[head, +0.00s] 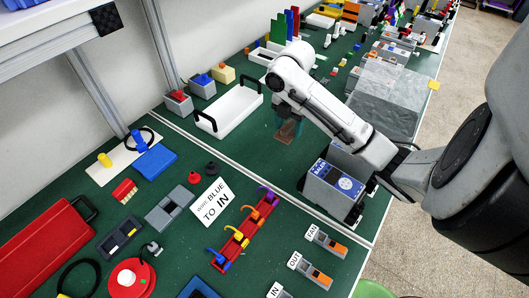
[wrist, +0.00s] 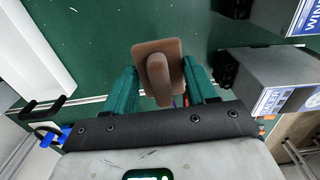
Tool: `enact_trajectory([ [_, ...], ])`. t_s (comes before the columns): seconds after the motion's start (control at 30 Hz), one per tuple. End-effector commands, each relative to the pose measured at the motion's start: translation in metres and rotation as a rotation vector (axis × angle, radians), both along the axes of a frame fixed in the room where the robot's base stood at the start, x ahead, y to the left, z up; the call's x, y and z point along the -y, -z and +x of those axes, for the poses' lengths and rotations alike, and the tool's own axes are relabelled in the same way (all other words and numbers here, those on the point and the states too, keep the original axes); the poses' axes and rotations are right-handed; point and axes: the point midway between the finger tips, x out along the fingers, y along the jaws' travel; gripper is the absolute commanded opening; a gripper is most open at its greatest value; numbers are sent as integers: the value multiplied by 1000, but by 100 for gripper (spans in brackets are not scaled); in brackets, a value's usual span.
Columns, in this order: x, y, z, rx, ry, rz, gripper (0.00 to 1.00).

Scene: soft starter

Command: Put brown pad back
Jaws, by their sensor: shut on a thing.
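The brown pad (wrist: 175,52) has a flat rectangular plate with a rounded grip on it. My gripper (wrist: 162,84) is shut on it, with a teal finger on either side. In the head view the pad (head: 288,131) hangs under my gripper (head: 285,122), over the green bench between the white tray and the grey boxes. The pad seems held above the bench, but the gap under it cannot be judged. My arm hides part of the bench behind it.
A white tray (head: 231,111) with black handles stands left of the pad. A grey box with a blue label (head: 334,190) stands to the right.

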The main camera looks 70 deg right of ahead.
Motion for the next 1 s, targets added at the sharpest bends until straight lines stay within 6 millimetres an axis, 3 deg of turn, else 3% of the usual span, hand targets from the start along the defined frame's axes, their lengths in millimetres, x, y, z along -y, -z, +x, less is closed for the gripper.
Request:
enact_trajectory([
  [0.2, -2, 37, 0, -1, 1, 6, 32],
  [0.7, -1, 94, -1, -3, 1, 3, 32],
  [1.0, 0, 104, 0, -1, 0, 0, 32],
])
